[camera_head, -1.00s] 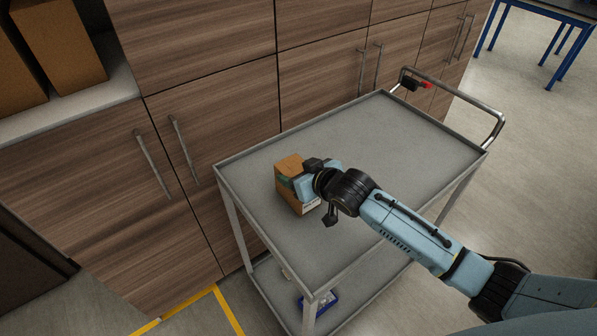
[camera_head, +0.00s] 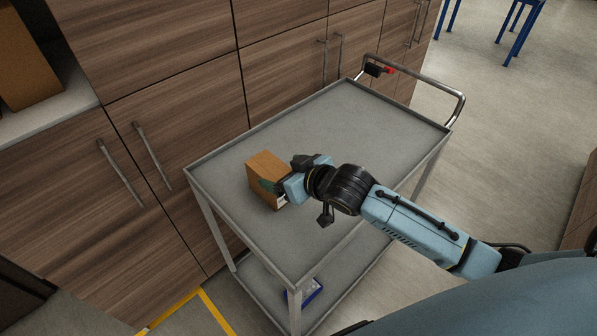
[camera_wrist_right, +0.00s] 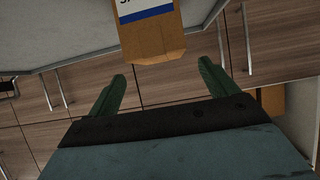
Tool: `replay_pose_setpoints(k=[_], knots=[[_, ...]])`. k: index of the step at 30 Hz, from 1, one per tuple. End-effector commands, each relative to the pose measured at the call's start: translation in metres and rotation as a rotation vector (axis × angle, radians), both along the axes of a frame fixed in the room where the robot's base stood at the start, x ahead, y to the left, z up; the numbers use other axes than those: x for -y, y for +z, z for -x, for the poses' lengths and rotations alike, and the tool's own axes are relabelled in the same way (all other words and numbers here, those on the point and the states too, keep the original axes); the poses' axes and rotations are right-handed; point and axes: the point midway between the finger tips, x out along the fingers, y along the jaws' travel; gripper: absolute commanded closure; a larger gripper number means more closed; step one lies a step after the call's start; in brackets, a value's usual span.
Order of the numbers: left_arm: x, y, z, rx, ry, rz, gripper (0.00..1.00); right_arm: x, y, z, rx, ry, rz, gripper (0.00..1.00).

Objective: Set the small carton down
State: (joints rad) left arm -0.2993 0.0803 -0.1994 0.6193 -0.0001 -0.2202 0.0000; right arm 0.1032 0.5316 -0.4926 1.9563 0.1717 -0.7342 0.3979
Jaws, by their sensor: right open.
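The small carton (camera_head: 264,176) is a brown box standing upright on the top shelf of the grey cart (camera_head: 345,118), near its left end. My right gripper (camera_head: 284,187) is just to the right of the carton, with part of the carton's near side hidden behind it. In the right wrist view the carton (camera_wrist_right: 152,38), with a white and blue label, is ahead of the two green fingers (camera_wrist_right: 163,85). The fingers are spread apart with a gap between them and the carton, and nothing is held. My left gripper is not in view.
Wooden cabinets with metal handles (camera_head: 190,95) stand right behind the cart. The cart's handle (camera_head: 425,83) is at its far right end. A blue item (camera_head: 305,291) lies on the lower shelf. The rest of the top shelf is clear. Another larger box (camera_head: 28,65) sits at upper left.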

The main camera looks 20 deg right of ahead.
Motion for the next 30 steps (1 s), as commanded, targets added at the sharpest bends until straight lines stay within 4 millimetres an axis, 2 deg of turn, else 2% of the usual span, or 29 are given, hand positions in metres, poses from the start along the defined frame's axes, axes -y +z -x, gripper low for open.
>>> replay_pose_setpoints(k=[3,10,30], knots=[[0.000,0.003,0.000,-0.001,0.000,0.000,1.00,0.007,0.011,0.020,-0.001,0.000,0.000,0.15],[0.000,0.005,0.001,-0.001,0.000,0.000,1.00,0.015,0.024,0.041,0.000,0.000,0.000,0.15],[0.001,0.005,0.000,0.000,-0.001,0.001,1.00,0.016,0.026,0.045,0.000,-0.001,0.000,0.15]])
